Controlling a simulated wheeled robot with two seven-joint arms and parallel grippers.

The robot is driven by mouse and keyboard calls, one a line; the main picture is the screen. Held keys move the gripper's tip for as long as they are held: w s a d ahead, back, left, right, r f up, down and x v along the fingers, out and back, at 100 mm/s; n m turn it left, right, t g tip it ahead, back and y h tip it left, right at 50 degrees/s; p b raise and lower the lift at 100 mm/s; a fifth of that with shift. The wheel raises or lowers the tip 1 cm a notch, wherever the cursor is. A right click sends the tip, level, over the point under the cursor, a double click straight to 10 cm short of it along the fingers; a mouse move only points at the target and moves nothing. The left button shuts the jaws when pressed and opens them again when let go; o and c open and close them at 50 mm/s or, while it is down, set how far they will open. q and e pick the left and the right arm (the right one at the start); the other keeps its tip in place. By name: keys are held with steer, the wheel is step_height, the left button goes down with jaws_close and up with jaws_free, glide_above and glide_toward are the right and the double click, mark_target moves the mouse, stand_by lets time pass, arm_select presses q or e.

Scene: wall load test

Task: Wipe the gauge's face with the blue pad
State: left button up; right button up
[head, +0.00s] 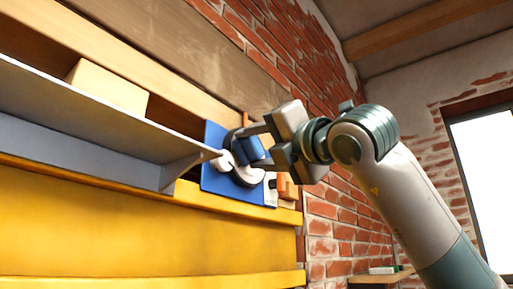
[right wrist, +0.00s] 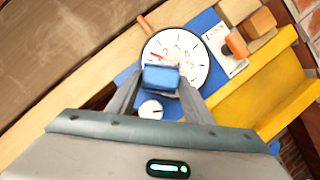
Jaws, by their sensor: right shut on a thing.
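The gauge (right wrist: 186,52) is a round white dial with a dark rim, tick marks and a red needle. It is mounted on a blue panel (right wrist: 209,20); in the head view the panel (head: 214,140) stands at the wall and the gauge shows edge-on, partly hidden by my gripper. My right gripper (right wrist: 160,84) is shut on the blue pad (right wrist: 161,77), which shows between its fingertips. The pad covers the lower left of the gauge's face in the right wrist view; I cannot tell whether it touches. My left gripper is not in view.
A long grey shelf (head: 90,110) and a yellow beam (head: 140,240) run left of the panel.

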mark_target(264, 155)
steer(key=shift+w+a, duration=0.3)
steer(key=shift+a, duration=0.15)
steer(key=shift+w+d, duration=0.1)
steer(key=shift+d, duration=0.05)
steer(key=shift+w+d, duration=0.6)
steer(key=shift+w, duration=0.15)
steer(key=shift+w+d, duration=0.55)
steer(key=shift+w, duration=0.2)
steer(key=w+d, duration=0.2)
steer(key=w, duration=0.1)
steer(key=shift+w+d, duration=0.15)
steer(key=shift+w, duration=0.1)
